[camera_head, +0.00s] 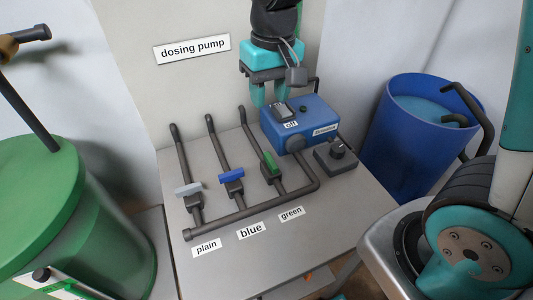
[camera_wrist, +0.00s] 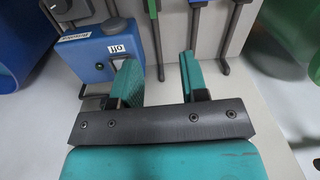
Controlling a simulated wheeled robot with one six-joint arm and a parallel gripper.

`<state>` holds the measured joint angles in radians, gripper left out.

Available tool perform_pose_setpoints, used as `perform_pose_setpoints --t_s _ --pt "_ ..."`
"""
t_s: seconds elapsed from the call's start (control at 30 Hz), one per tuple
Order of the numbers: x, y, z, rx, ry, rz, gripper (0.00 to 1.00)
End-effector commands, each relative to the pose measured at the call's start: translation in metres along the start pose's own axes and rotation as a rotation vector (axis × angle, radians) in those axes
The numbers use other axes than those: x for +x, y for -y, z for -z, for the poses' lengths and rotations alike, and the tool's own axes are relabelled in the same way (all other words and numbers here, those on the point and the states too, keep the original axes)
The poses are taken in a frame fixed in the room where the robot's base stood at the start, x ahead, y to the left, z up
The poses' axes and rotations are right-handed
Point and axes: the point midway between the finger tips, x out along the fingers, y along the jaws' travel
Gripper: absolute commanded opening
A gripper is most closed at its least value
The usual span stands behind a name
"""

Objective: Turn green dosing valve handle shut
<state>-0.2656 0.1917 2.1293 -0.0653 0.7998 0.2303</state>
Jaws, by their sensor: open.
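The green valve handle (camera_head: 271,163) sits on the rightmost of three upright pipe branches and lies roughly along its pipe. In the wrist view the green handle (camera_wrist: 152,8) shows at the top edge, partly cut off. The green label (camera_head: 291,213) lies in front of that branch.
The blue handle (camera_head: 231,175) and grey plain handle (camera_head: 188,190) lie crosswise on their pipes. The blue pump box (camera_head: 300,122) reads "off", with a dark knob box (camera_head: 336,154) beside it. A green tank (camera_head: 45,215) stands left, a blue barrel (camera_head: 415,150) right.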

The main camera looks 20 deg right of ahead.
Motion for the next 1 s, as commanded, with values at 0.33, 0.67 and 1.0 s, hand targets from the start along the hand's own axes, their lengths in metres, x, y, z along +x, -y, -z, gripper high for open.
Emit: perform_pose_setpoints --t_s 0.33,0.67,1.0 --pt "0.036 -0.011 0.022 0.086 0.014 -0.051 0.4" --pt "0.11 -0.014 0.02 0.083 0.017 -0.051 0.4" --pt "0.173 -0.017 0.02 0.083 0.012 -0.05 0.4"
